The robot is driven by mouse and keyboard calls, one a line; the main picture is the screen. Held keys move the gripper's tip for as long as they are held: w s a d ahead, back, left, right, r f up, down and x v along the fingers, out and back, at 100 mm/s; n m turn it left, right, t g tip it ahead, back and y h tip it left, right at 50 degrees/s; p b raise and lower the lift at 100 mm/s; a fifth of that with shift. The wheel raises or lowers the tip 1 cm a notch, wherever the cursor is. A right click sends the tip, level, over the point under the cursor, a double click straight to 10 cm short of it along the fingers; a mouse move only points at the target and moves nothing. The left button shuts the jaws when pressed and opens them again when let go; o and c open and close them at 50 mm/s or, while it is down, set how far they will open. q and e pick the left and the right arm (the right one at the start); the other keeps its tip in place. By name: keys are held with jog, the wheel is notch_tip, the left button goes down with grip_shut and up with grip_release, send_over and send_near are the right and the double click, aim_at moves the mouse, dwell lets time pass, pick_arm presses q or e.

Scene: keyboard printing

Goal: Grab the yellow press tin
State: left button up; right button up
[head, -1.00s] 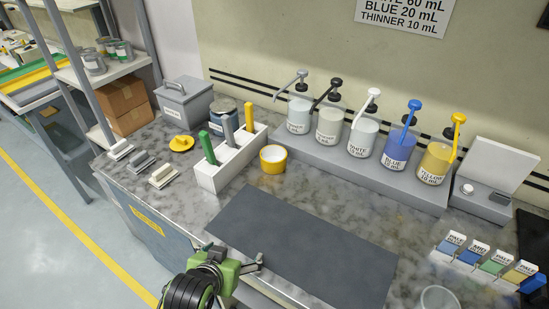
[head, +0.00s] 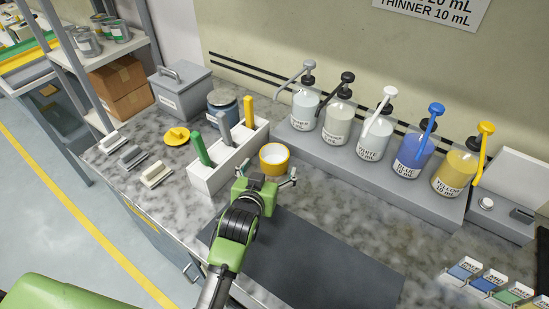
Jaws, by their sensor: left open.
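The yellow press tin (head: 274,160) is a small round open tin with a white inside. It stands upright on the counter just right of the white holder. My left gripper (head: 267,173) is open, with its fingers spread wide just in front of the tin. The fingers point toward the tin; I cannot tell whether they touch it. The tin's lower front edge is close to the right finger. My right gripper is not in view.
The white holder (head: 205,181) with green, grey and yellow handles stands close on the left. Pump bottles line a grey shelf (head: 300,139) behind. A yellow lid-like piece (head: 177,136) lies further left. A dark mat (head: 320,265) covers the front counter.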

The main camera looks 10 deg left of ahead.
aim_at(277, 149)
pick_arm(q)
jog(key=x, duration=0.3)
jog(key=shift+w+f, duration=0.1)
jog(key=shift+p+x, duration=0.4)
jog(key=shift+x, duration=0.65)
jog(key=x, duration=0.2)
jog(key=a+p+x, duration=0.1)
jog(key=x, duration=0.1)
jog(key=shift+d, duration=0.1)
jog(key=shift+w+f, duration=0.15)
jog(key=shift+w, duration=0.15)
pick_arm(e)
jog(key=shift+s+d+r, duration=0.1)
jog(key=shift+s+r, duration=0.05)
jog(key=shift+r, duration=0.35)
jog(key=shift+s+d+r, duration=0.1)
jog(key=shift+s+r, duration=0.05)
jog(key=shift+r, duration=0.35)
pick_arm(q)
jog(key=c, duration=1.3)
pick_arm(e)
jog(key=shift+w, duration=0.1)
